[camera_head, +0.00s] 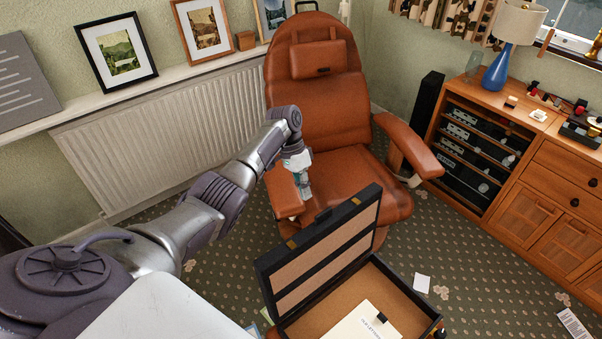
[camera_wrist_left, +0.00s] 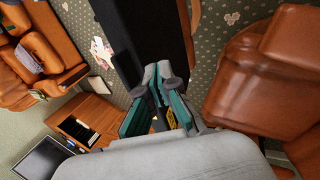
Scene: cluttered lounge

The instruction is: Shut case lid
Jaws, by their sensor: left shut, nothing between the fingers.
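The black case (camera_head: 410,327) with a tan lining stands open at the bottom of the head view. Its lid (camera_head: 320,252) is raised and leans back, showing a tan inner panel with black bands. A white paper (camera_head: 365,322) lies inside the case. My left gripper (camera_head: 304,190) is beyond the lid's upper edge, in front of the chair seat, with its fingers shut and empty. In the left wrist view the fingers (camera_wrist_left: 158,85) point towards the dark lid (camera_wrist_left: 150,35); whether they touch it I cannot tell. My right gripper is not in view.
A brown leather recliner (camera_head: 325,120) stands close behind the case and my left gripper. A white radiator (camera_head: 170,135) runs along the wall. A wooden cabinet (camera_head: 525,205) stands at the right. Patterned carpet (camera_head: 475,280) with a white card (camera_head: 422,283) is open floor.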

